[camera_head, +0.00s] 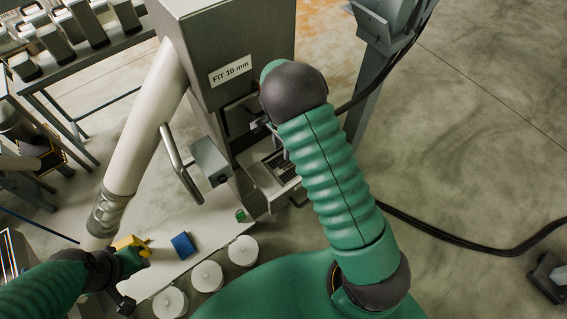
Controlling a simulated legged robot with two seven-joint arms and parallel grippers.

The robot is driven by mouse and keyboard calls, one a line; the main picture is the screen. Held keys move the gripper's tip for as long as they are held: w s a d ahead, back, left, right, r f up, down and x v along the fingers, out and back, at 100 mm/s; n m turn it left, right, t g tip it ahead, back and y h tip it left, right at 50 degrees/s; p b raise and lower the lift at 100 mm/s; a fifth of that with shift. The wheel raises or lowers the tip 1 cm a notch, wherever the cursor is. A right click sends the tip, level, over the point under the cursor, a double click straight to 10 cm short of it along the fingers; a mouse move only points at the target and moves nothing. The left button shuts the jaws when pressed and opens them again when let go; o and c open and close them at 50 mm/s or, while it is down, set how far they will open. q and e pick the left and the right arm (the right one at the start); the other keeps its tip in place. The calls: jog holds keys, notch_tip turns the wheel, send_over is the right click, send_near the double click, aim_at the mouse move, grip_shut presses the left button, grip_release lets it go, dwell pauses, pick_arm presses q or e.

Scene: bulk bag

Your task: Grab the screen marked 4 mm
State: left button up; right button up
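No marking reading 4 mm is legible in this view. A grey cabinet (255,45) carries a white label "FIT 10 mm" (231,70). Below the label is a dark opening (238,117), and under it a pale open tray (262,182) holds a dark gridded piece (281,165). My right gripper (260,123) is at the opening, partly hidden by its own dark wrist; whether it is open or touches anything cannot be made out. My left gripper (133,262) is low at the left, by a yellow piece (131,243); its fingers are not clear.
A pale bench (215,222) bears a blue block (184,246) and a small green item (240,215). Several white round lids (243,251) stand along its front. A grey handle (180,165) juts from the cabinet's left. Cables (450,236) cross the floor at right.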

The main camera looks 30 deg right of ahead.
aim_at(283, 160)
notch_tip(283, 160, down, 3)
jog(key=shift+w+d+f, duration=0.1)
jog(key=shift+f, duration=0.05)
jog(key=f+p, duration=0.1)
jog(key=f, duration=0.1)
jog(key=d+f+p, duration=0.2)
jog(key=f, duration=0.1)
jog(key=shift+w+f, duration=0.1)
jog(key=shift+f, duration=0.2)
jog(key=shift+w+a+f, duration=0.1)
jog(key=shift+a+f, duration=0.05)
jog(key=shift+f, duration=0.05)
jog(key=shift+a, duration=0.2)
jog(key=shift+c, duration=0.5)
jog(key=shift+a+r, duration=0.1)
jog(key=c, duration=0.5)
jog(key=shift+c, duration=1)
grip_shut()
